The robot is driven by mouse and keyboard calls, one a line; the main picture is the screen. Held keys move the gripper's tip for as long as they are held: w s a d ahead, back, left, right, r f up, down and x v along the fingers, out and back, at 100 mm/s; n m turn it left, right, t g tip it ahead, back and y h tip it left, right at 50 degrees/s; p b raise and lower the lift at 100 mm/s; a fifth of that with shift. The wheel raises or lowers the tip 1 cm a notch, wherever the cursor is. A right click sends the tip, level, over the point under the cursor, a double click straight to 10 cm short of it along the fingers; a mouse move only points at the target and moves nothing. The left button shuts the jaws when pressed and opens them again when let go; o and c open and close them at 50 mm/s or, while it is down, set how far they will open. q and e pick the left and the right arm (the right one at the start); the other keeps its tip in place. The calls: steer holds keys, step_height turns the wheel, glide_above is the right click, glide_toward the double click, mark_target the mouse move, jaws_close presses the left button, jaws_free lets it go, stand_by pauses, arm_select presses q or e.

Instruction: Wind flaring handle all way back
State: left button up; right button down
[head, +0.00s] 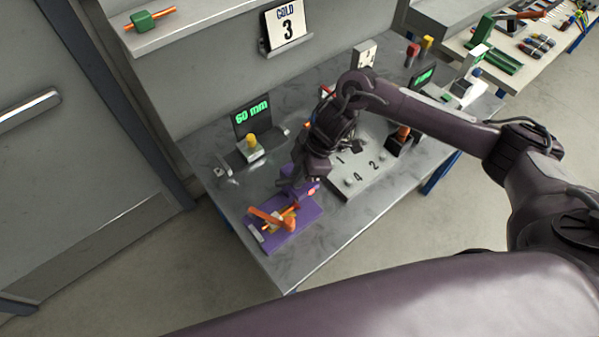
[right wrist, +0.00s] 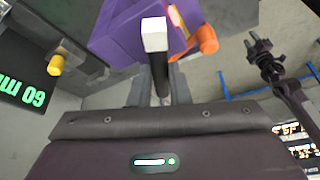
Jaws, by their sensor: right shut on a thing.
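The flaring tool has a purple base (head: 301,231) at the near left edge of the bench. An orange lever (head: 268,219) lies across it, and a purple block with a pinkish lit spot (head: 312,191) stands at its far end. My right gripper (head: 297,184) reaches down beside this block. In the right wrist view, its fingers are shut around a dark bar with a white end, seemingly the flaring handle (right wrist: 162,78). The purple tool body (right wrist: 118,32) is just beyond. The hold is hidden in the head view. A dark, gripper-like shape, perhaps my left gripper (right wrist: 257,44), is small and unclear.
A 60 mm display (head: 252,115) with a yellow-knobbed fixture (head: 251,148) stands behind the tool. A numbered grey plate (head: 362,168) lies to the right, under my right arm. The bench front is clear.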

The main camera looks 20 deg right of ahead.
steer(key=shift+w+n+g+b, duration=0.15)
steer(key=shift+n+g+b, duration=0.25)
steer(key=shift+n, duration=0.4)
steer(key=n, duration=0.2)
steer(key=shift+n+g+b, duration=0.3)
steer(key=shift+g+b, duration=0.1)
steer(key=n, duration=0.2)
steer(key=shift+w+r+n+g+h+p, duration=0.15)
steer(key=shift+r+n+g+h+p, duration=0.05)
steer(key=shift+n+g+h+p, duration=0.2)
steer(key=n+g+h+p, duration=0.1)
steer(key=n, duration=0.3)
steer(key=shift+w+a, duration=0.1)
steer(key=shift+a, duration=0.05)
steer(key=n+g+h, duration=0.1)
steer(key=n, duration=0.3)
steer(key=shift+a+f+p, duration=0.1)
steer(key=shift+p, duration=0.2)
steer(key=shift+n+h, duration=0.7)
steer(key=shift+n, duration=0.9)
steer(key=shift+f, duration=0.1)
steer(key=c, duration=1.4)
jaws_free()
steer(key=shift+g, duration=0.3)
steer(key=shift+o, duration=0.2)
